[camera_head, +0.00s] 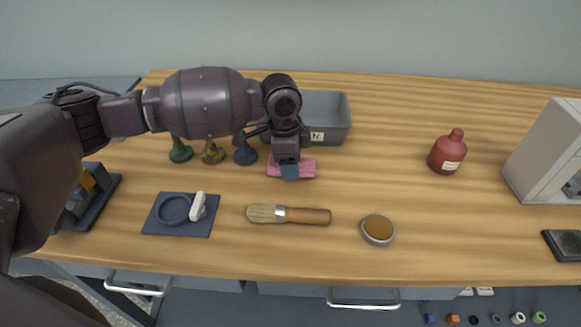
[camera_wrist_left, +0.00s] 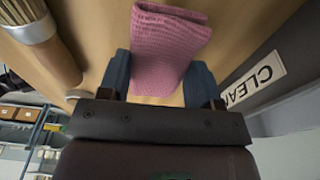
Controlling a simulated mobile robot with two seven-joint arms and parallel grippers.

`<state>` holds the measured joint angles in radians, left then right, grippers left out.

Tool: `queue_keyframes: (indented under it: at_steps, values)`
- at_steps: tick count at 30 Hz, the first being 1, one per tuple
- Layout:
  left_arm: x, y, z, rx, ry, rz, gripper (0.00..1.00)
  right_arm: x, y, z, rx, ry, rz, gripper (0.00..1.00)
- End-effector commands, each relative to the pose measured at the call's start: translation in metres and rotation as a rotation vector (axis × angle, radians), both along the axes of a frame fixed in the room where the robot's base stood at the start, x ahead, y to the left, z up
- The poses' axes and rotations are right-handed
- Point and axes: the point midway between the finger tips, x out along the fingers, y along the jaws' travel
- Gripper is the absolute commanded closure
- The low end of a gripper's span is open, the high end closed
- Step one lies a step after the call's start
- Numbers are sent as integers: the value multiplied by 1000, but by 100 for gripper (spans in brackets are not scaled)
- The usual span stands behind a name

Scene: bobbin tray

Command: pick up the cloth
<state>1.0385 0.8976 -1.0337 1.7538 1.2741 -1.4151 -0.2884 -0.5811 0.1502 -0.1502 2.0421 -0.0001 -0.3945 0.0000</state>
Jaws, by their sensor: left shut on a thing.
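The pink cloth (camera_head: 308,168) is a small folded piece at mid-table, in front of the grey bin. It also shows in the left wrist view (camera_wrist_left: 168,40). My left gripper (camera_head: 290,171) points down over the cloth, with its blue fingertips on either side of it. In the left wrist view the gripper (camera_wrist_left: 158,82) is shut on the near end of the cloth. I cannot tell whether the cloth touches the table. My right gripper is not in view.
The grey bin (camera_head: 338,122) stands just behind the cloth, partly hidden by my arm. A brush (camera_head: 300,215) and a round brown-topped tin (camera_head: 378,229) lie in front. Small figures stand left, including a blue one (camera_head: 244,154). A red bottle (camera_head: 447,153) stands right, with bare table between.

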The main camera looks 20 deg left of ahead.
Motion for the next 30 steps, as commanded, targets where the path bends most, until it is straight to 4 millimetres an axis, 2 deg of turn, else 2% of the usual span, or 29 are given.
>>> queue_keyframes:
  at_steps: [1, 9, 15, 21, 30]
  values:
    - [1, 0, 16, -1, -8, 0, 64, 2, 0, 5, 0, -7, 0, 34]
    - [1, 0, 87, 0, -8, 1, 64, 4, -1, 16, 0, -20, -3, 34]
    - [1, 0, 131, -1, -5, 1, 64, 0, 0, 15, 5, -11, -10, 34]
    - [1, 0, 160, 0, -3, 0, 64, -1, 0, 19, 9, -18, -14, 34]
    - [0, 0, 172, 0, -1, 1, 64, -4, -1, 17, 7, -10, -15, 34]
